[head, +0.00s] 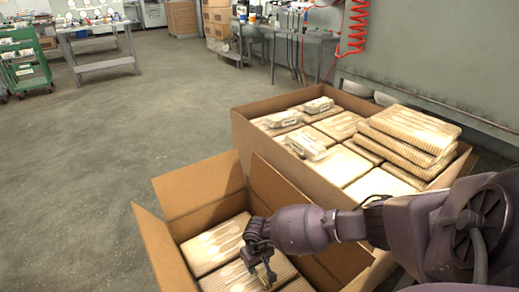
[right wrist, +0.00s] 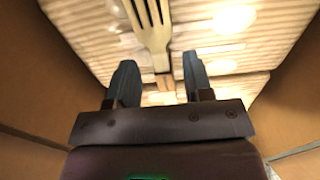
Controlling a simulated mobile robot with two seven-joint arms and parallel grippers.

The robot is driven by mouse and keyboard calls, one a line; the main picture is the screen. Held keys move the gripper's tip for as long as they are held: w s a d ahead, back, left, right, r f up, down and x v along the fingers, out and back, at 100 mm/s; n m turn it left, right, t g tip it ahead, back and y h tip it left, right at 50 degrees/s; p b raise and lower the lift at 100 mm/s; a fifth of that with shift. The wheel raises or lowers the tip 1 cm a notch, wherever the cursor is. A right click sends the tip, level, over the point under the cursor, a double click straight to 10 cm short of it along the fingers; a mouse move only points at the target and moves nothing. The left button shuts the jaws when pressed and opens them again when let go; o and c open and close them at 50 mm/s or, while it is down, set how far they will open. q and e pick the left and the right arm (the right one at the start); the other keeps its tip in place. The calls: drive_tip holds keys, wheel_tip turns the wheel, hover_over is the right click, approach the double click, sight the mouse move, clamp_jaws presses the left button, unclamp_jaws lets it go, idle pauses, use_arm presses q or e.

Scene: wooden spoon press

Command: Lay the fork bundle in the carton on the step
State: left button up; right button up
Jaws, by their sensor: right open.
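The open carton (head: 157,243) stands at the front with its flaps up, holding ribbed packs of wooden cutlery (head: 215,243). My right gripper (head: 262,274) reaches down inside it, close above the packs. In the right wrist view the gripper (right wrist: 158,76) is open, its fingers apart. A pale wooden fork, which seems to be the fork bundle (right wrist: 152,32), lies over the packs, tines away from me and handle end between the fingers. I cannot tell how many forks it has or whether it touches the packs. My left gripper is not in view.
A larger box (head: 240,134) behind the carton is full of cutlery packs, with several stacked at its right (head: 410,135). A green cart (head: 22,62) and a workbench (head: 100,65) stand far left. The floor (head: 130,125) to the left is clear.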

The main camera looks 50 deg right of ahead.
sight(258, 267)
use_arm(q)
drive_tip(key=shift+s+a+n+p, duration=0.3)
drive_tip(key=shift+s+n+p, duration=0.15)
drive_tip(key=shift+p, duration=0.75)
use_arm(e)
wheel_tip(258, 267, up, 9)
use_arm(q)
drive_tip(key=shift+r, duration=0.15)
